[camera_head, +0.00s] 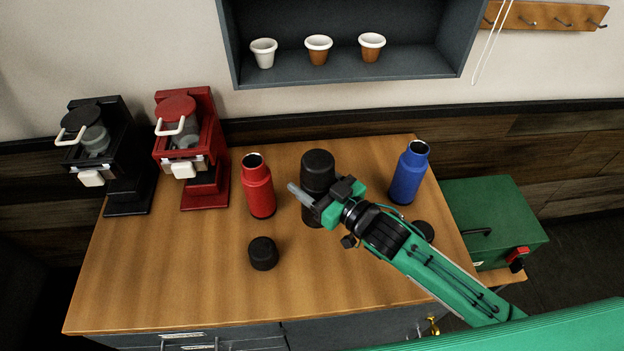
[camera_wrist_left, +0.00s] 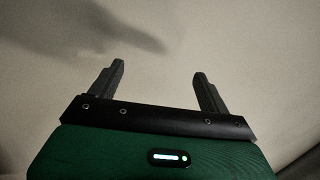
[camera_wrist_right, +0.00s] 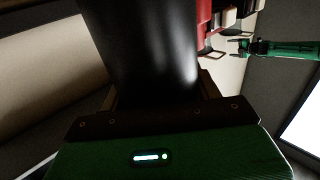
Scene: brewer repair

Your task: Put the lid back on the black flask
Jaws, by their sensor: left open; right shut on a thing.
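The black flask (camera_head: 318,166) stands upright on the wooden table between the red flask (camera_head: 258,186) and the blue flask (camera_head: 409,173). Its top looks dark and closed, as if a black lid sits on it, but black on black makes the seam impossible to tell. My right gripper (camera_head: 316,202) is shut around the black flask below its top. In the right wrist view the dark cylinder (camera_wrist_right: 145,45) fills the space between the fingers. A loose black lid (camera_head: 263,253) lies in front of the red flask. My left gripper (camera_wrist_left: 160,70) is open and empty.
Another black lid (camera_head: 423,231) is partly hidden by my right arm. A black brewer (camera_head: 112,155) and a red brewer (camera_head: 190,150) stand at the left. A green box (camera_head: 495,222) is at the right. The table's front left (camera_head: 170,290) is clear.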

